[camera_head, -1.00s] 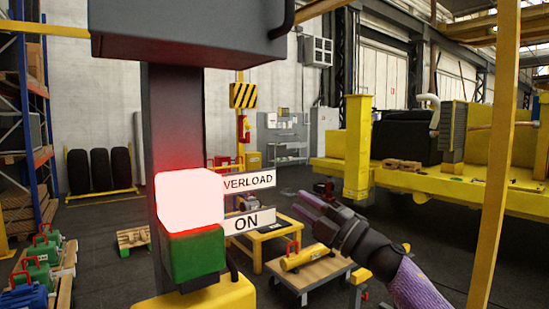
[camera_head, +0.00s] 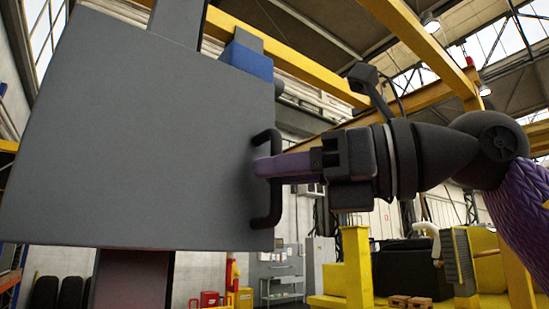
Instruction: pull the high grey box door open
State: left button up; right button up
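The high grey box (camera_head: 140,130) fills the left of the head view, seen from below. Its flat front door looks closed, with no gap visible along its edges. A black bar handle (camera_head: 268,212) stands at the door's right edge. My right gripper (camera_head: 265,166) reaches in from the right, its purple fingers across the middle of the handle. The fingers show side-on, one covering the other, so I cannot tell whether they are clamped on the bar. My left gripper is not in view.
A dark post (camera_head: 130,280) stands under the box. A blue block (camera_head: 246,60) sits behind its upper right edge. Yellow beams (camera_head: 300,62) run overhead. Yellow machinery (camera_head: 358,265) stands at the back right.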

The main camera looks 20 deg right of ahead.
jog(key=shift+w+a, duration=0.25)
jog(key=shift+a, duration=0.1)
grip_shut()
dwell(1.2)
